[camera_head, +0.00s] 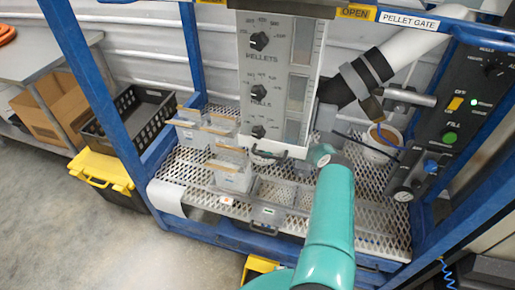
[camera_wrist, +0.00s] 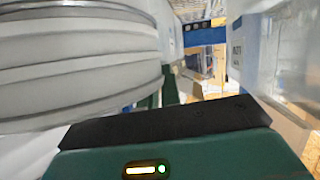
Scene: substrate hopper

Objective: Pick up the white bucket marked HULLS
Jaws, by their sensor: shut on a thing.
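A white, ribbed round bucket (camera_wrist: 75,62) fills the upper left of the wrist view, very close to my gripper (camera_wrist: 165,135). Only the teal housing and dark front edge of the gripper show there; its fingertips are hidden. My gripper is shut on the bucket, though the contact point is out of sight. No HULLS marking is readable. In the head view my teal arm reaches up to the mesh shelf, and its wrist ends below the pellet hopper. A white round bucket (camera_head: 383,142) with brown contents stands just right of it; I cannot tell if it is the same one.
The pellet hopper (camera_head: 272,70) hangs over the mesh shelf (camera_head: 350,215) inside a blue frame. Pale boxes (camera_head: 232,178) stand on the shelf's left. A control panel (camera_head: 460,110) is at right. A black crate (camera_head: 130,120) and yellow-lidded bin (camera_head: 105,172) stand left.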

